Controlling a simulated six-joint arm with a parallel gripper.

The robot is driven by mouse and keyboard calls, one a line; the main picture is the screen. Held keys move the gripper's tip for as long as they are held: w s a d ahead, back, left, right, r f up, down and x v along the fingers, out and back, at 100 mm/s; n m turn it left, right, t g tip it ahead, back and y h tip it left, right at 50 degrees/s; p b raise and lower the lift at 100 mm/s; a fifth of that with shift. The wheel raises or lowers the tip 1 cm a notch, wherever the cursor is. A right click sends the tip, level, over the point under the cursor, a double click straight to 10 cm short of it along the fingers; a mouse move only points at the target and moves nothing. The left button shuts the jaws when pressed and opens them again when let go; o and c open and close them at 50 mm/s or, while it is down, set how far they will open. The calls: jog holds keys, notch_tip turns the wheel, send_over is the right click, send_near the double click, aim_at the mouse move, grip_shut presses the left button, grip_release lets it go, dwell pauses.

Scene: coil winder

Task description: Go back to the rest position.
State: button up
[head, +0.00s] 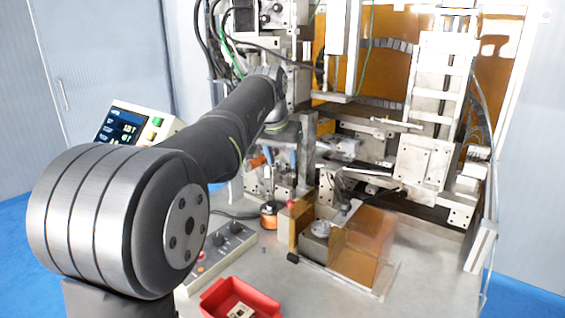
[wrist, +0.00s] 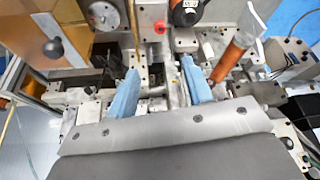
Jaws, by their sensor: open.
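My gripper (wrist: 158,92) shows in the wrist view with its two blue fingers apart and nothing between them. It is over the metal fixtures of the coil winder (wrist: 75,95). In the head view, my arm reaches from the left foreground toward the winder (head: 425,165), and a blue finger shows small near the metal blocks, partly hidden by the arm and machine parts. A copper-coloured cylinder (wrist: 229,60) stands tilted just right of the right finger in the wrist view. I cannot tell whether they touch.
A red tray (head: 240,300) with a small part in it is at the front. A control box (head: 228,250), an orange-copper spool (head: 269,215) and an amber guard (head: 365,240) stand on the bench. A display panel (head: 130,128) is behind my arm. Machine parts surround the gripper closely.

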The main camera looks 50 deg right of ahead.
aim_at(290, 202)
jog(key=shift+f, duration=0.1)
jog(key=x, duration=1.7)
jog(key=shift+d+f, duration=0.1)
jog(key=shift+d, duration=0.1)
jog(key=v, duration=1.7)
jog(key=x, duration=1.7)
jog(key=shift+f, duration=0.1)
notch_tip(290, 202, up, 8)
jog(key=s+a+f+n, duration=0.1)
jog(key=s+a+f, duration=0.1)
jog(key=a, duration=0.8)
jog(key=shift+s+f, duration=0.15)
jog(key=shift+f, duration=0.25)
